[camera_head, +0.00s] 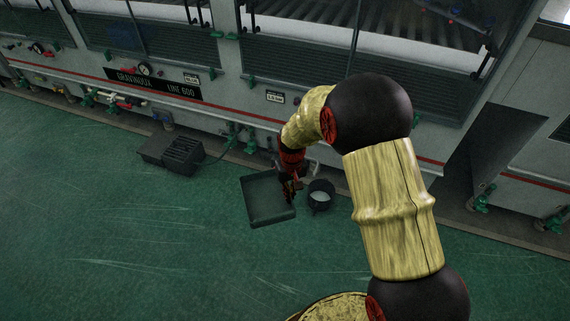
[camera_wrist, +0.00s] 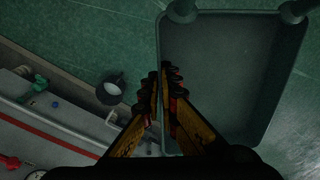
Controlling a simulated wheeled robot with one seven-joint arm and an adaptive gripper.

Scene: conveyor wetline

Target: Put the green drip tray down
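The green drip tray (camera_head: 265,196) is a shallow dark green rectangle, low over the green floor in front of the machine. I cannot tell whether it touches the floor. My gripper (camera_head: 290,188) is at its right side, pointing down. In the wrist view the tray (camera_wrist: 220,70) fills the upper right, with two rounded corner pieces on its top edge. My gripper's two fingers (camera_wrist: 161,92) lie on either side of its left rim, close together and shut on it. The fingers hide part of that rim.
A small dark bucket with pale contents (camera_head: 320,196) stands just right of the tray; the wrist view also shows the bucket (camera_wrist: 109,89). A dark ribbed box (camera_head: 183,154) lies left by the machine (camera_head: 220,120). Open green floor (camera_head: 130,240) lies in front and left.

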